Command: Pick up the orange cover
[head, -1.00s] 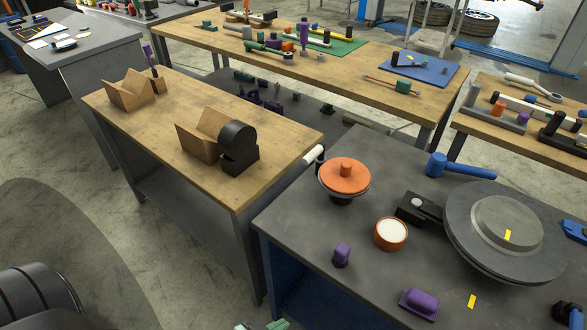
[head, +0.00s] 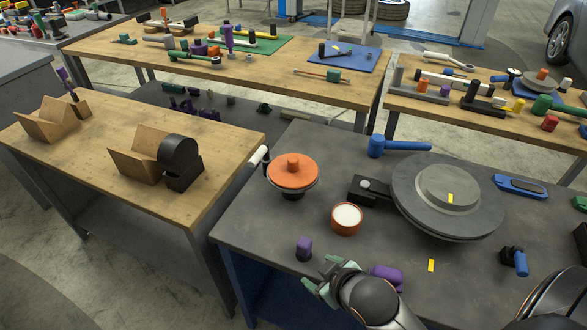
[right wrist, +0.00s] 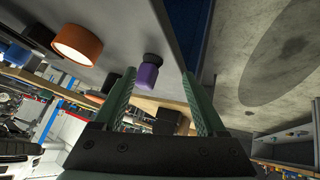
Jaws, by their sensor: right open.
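The orange cover (head: 292,172) is a round disc with a short knob on top. It sits on a dark round stand at the left part of the grey table (head: 335,275) in the head view. My right gripper (head: 321,274) is over the table's front edge, nearer me than the cover and apart from it. Its green fingers are spread and empty; they also show in the right wrist view (right wrist: 163,88). My left gripper is not in view.
A purple-topped piece (head: 304,247) stands close to my right gripper, and another purple piece (head: 387,274) lies beside it. An orange cup with white inside (head: 346,217) stands near the cover. A large grey disc (head: 448,195) and a blue hammer (head: 398,145) are further right.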

